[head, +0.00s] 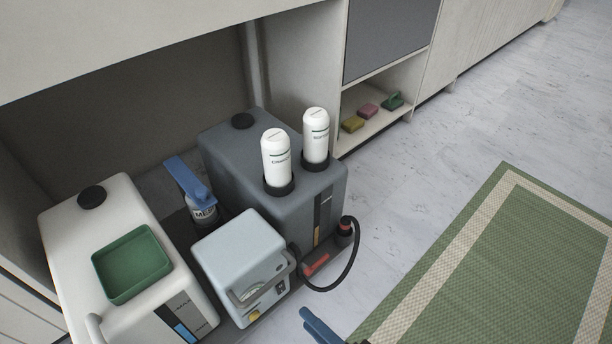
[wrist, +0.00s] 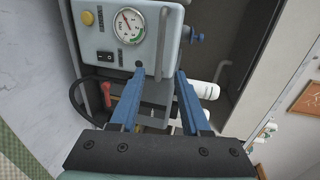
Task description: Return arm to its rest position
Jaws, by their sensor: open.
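My gripper (wrist: 160,74) shows in the wrist view with two blue fingers spread apart and nothing between them. Beyond the fingertips is a light grey box with a round gauge (wrist: 128,26); I cannot tell how far off it is. In the head view, a blue part of my gripper (head: 320,326) shows at the bottom edge, to the right of and below the same light grey box (head: 240,258). The rest of my arm is out of the head view.
A dark grey machine (head: 235,150) bears two white bottles (head: 276,157) (head: 316,136). A white machine (head: 75,230) carries a green tray (head: 150,289). A black hose (head: 350,268) loops out on the right. A green mat (head: 480,270) lies on clear floor (head: 420,170).

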